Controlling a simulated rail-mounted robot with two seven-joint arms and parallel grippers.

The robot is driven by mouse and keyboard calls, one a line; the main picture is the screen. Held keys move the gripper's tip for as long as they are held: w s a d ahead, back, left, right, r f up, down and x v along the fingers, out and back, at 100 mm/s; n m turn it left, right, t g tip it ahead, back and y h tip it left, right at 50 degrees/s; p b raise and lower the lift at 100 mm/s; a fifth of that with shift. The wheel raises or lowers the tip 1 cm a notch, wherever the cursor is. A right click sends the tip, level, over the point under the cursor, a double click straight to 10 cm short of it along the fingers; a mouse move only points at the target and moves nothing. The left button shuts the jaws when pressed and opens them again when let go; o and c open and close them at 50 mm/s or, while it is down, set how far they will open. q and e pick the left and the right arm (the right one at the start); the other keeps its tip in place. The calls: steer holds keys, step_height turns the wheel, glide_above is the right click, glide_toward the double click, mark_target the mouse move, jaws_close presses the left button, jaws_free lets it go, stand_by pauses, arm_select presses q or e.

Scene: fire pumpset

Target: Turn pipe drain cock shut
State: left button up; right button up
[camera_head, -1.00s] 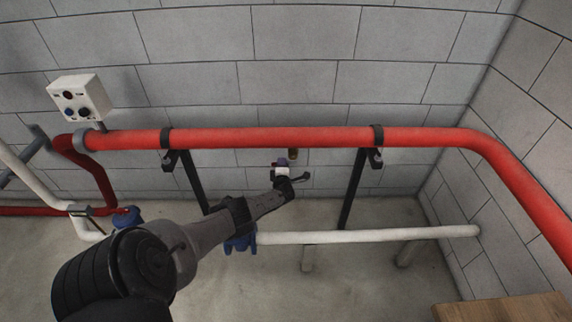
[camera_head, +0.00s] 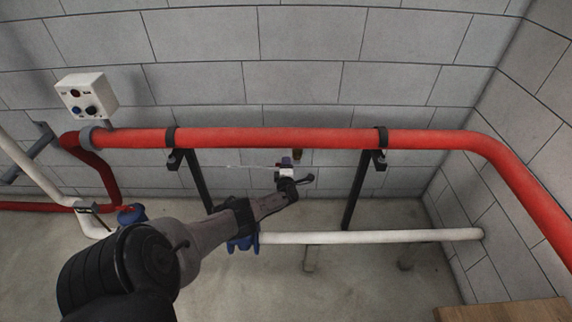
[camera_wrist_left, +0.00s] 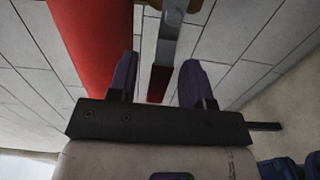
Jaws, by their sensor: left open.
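The brass drain cock (camera_head: 296,155) hangs under the red pipe (camera_head: 280,139) in the head view. In the left wrist view a brass part (camera_wrist_left: 184,5) shows at the top edge, and a grey lever (camera_wrist_left: 166,45) with a red end (camera_wrist_left: 158,85) runs down from it. My left gripper (camera_head: 286,163) is just below and left of the cock. In the wrist view the purple fingers of this gripper (camera_wrist_left: 159,66) are open, one on each side of the lever, with gaps showing. My right gripper is not in view.
Black brackets (camera_head: 354,190) support the red pipe on both sides of the cock. A white pipe (camera_head: 370,236) runs low near the floor. A white control box (camera_head: 87,96) is at left, and a wooden surface (camera_head: 500,312) at lower right.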

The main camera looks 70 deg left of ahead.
arm_select(q)
steer(key=p+v, duration=0.7)
steer(key=v, duration=0.6)
steer(key=shift+p, duration=0.35)
steer(key=shift+s, duration=0.1)
